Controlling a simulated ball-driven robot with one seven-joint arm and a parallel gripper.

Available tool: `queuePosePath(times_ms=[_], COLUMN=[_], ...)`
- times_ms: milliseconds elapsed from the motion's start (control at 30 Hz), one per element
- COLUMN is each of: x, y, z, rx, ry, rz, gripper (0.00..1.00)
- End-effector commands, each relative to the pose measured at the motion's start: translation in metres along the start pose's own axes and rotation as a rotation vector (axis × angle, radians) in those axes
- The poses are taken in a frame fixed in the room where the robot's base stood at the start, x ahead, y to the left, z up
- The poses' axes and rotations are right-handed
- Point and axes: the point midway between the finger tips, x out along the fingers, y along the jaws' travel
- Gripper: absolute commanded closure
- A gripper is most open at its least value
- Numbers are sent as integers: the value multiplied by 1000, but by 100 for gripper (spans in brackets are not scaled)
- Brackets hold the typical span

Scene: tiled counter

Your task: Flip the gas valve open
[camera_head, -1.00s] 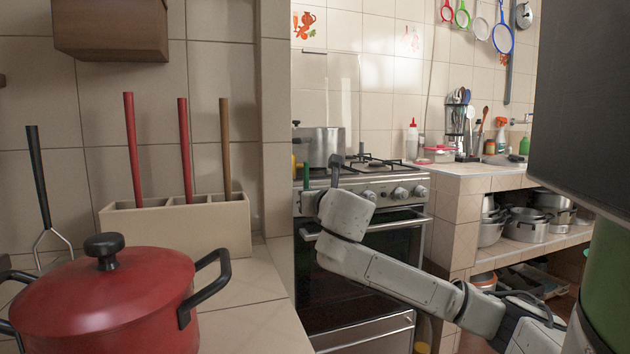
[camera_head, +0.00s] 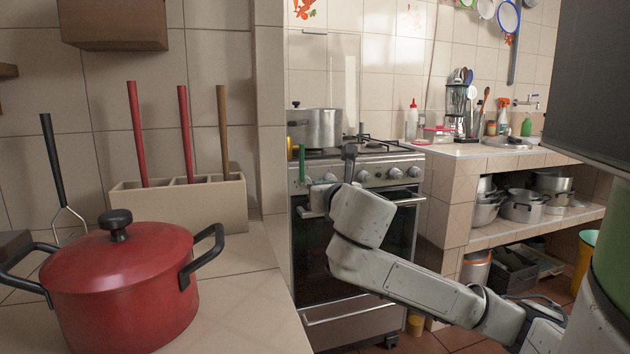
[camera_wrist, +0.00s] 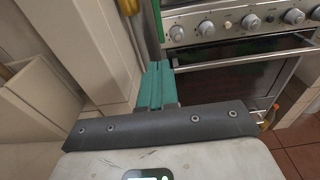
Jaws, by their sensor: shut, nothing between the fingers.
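A narrow green upright lever (camera_head: 302,164), which looks like the gas valve's handle, shows at the stove's left front edge in the head view, beside a yellow pipe (camera_head: 290,148). In the wrist view part of the green lever (camera_wrist: 157,20) shows at the top, right of the yellow pipe (camera_wrist: 129,6). My gripper (camera_wrist: 157,64) has its teal fingers shut together and empty. In the wrist view the fingertips lie just below the lever, close to the wall corner; I cannot tell if they touch anything. In the head view my arm hides the fingers.
The stove (camera_head: 360,215) has a row of knobs (camera_head: 395,172) to the right of the lever and a pot (camera_head: 316,127) on top. A tiled wall edge (camera_head: 272,130) stands close on the left. A red pot (camera_head: 120,285) sits on the near counter.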

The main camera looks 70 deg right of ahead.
Motion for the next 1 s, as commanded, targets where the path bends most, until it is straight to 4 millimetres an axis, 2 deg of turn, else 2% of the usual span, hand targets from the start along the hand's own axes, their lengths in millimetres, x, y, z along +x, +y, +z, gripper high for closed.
queuePosePath(times_ms=[100,233,867,1000], x=[-13,-19,-20,-21], y=[0,0,0,0], z=[-1,-2,-2,12], rx=[1,0,0,0], ry=[0,0,0,-1], rz=[0,0,0,0], gripper=[100,100,100,100])
